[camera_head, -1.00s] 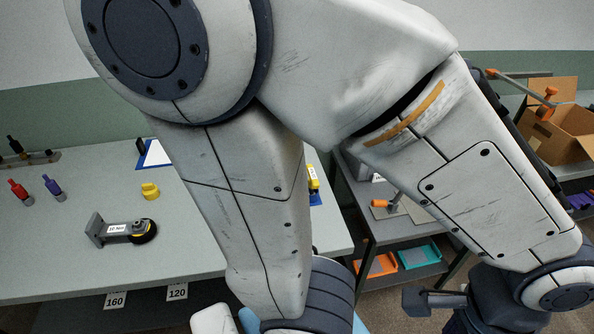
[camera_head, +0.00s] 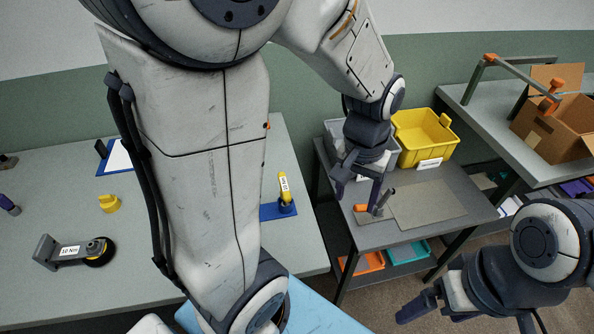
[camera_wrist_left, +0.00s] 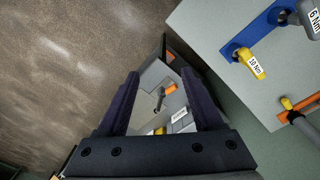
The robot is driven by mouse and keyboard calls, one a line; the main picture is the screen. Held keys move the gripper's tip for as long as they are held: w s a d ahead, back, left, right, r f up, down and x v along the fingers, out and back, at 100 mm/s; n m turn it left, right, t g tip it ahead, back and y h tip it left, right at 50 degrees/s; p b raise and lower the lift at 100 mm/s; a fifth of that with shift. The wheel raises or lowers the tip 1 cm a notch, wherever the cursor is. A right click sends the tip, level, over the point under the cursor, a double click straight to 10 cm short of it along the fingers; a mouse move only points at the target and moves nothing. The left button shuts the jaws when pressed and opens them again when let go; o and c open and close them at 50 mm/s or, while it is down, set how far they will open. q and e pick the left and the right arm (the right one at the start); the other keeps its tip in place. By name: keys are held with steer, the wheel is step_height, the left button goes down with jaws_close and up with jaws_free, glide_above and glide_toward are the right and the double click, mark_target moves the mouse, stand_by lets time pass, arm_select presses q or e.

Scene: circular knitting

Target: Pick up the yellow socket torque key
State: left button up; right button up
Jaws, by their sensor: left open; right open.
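A yellow torque key with a white label (camera_head: 284,188) stands on a blue mat (camera_head: 268,211) at the right end of the long grey table. In the left wrist view the yellow key (camera_wrist_left: 248,61) reads 10 Nm and lies at upper right, outside the fingers, beside a grey 6 Nm tool (camera_wrist_left: 309,18). My left gripper (camera_head: 360,190) is open and empty above the small dark table, to the right of the key. In the left wrist view its fingers (camera_wrist_left: 160,78) are apart. My right gripper (camera_head: 468,314) is open and empty at lower right.
The small table (camera_head: 427,234) holds a yellow bin (camera_head: 424,138), a grey bin and an orange-handled tool (camera_head: 361,207). On the long table are a yellow piece (camera_head: 109,204) and a 10 Nm-labelled tool (camera_head: 75,251). A cardboard box (camera_head: 556,130) stands at right.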

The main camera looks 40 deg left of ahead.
arm_select(q)
steer(key=w+a+f+n, duration=0.1)
steer(key=w+a+n, duration=0.1)
steer(key=a, duration=0.3)
steer(key=w+a+f+n, duration=0.1)
steer(key=w+a+n, duration=0.15)
steer(key=a, duration=0.35)
steer(key=n+p, duration=0.1)
steer(key=n, duration=0.3)
glide_above(284, 184)
step_height(284, 184, down, 6)
steer(key=shift+w+r, duration=0.1)
steer(key=shift+r, duration=0.05)
steer(key=shift+f, duration=0.65)
step_height(284, 184, down, 4)
steer(key=shift+p, duration=1)
steer(key=shift+f, duration=0.55)
jaws_close()
